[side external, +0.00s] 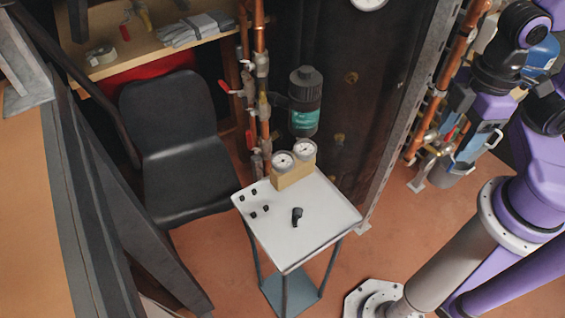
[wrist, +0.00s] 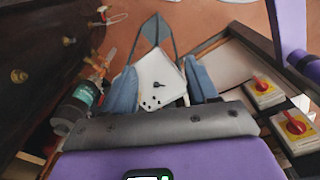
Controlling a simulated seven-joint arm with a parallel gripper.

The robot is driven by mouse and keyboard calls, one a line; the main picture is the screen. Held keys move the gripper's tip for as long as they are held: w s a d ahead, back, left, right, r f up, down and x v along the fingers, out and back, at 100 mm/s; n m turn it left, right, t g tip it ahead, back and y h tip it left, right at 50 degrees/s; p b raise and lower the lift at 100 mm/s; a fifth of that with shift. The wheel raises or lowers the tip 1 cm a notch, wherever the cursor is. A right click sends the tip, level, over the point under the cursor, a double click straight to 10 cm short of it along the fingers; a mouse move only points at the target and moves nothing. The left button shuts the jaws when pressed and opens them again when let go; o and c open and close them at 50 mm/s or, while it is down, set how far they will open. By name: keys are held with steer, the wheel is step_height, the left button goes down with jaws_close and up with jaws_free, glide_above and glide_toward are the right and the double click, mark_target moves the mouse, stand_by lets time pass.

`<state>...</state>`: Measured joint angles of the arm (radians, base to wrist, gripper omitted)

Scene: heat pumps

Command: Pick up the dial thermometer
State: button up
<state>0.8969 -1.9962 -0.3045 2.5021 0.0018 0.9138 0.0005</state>
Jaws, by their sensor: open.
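Two round white-faced dials stand side by side on a tan block (side external: 292,178) at the back of a small white-topped table. The left dial (side external: 284,160) and the right dial (side external: 305,149) look alike, and I cannot tell which is the dial thermometer. A small black fitting (side external: 297,215) lies mid-table and also shows in the wrist view (wrist: 159,86). My gripper (wrist: 163,88) is open, its two blue fingers apart with the tabletop visible beyond and between them. Neither dial can be made out in the wrist view.
The tabletop (side external: 320,240) has clear room at its front and right; several small black pieces (side external: 253,205) lie at its left. Copper pipes with a black-and-green canister (side external: 304,105) rise behind. A black chair (side external: 180,140) stands left. Yellow red-knobbed boxes (wrist: 293,125) are right in the wrist view.

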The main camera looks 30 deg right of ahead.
steer(key=o, duration=0.5)
steer(key=shift+w+a, duration=0.1)
steer(key=n, duration=0.8)
glide_above(283, 169)
steer(key=w+d, duration=0.1)
steer(key=w, duration=0.1)
step_height(283, 169, down, 10)
steer(key=f, duration=1.7)
steer(key=shift+w+d, duration=0.25)
steer(key=shift+d, duration=0.05)
